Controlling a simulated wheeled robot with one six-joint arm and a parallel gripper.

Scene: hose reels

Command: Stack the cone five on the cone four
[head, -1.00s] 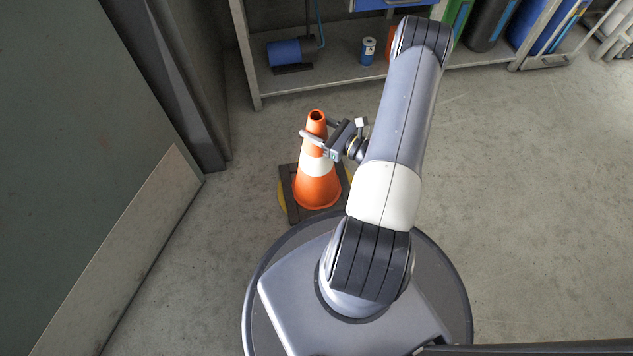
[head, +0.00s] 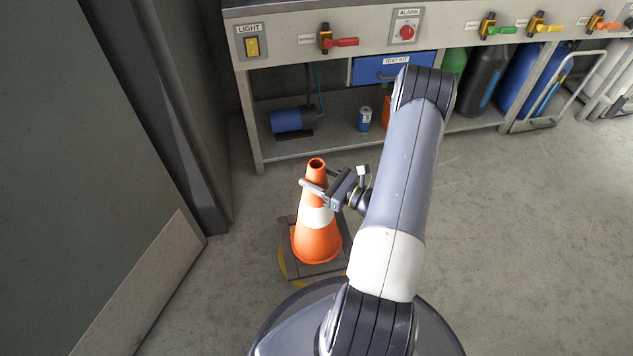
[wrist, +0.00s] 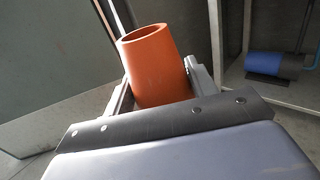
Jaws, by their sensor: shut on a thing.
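One orange cone with a white band (head: 317,240) stands upright beside my arm in the head view. A dark square base (head: 290,262) shows under it. My gripper (head: 318,187) is shut on the cone near its top, with a finger at each side. In the wrist view the cone's open orange top (wrist: 155,65) sticks up between the fingers. No second cone can be made out. I cannot tell whether one is hidden inside the held cone, or whether the held cone touches the base.
A yellow ring (head: 283,266) is on the floor around the base. A grey door or panel (head: 120,200) stands at the left. A workbench (head: 370,100) with valves, a blue test kit drawer and containers runs along the back. Bare floor (head: 520,230) lies at the right.

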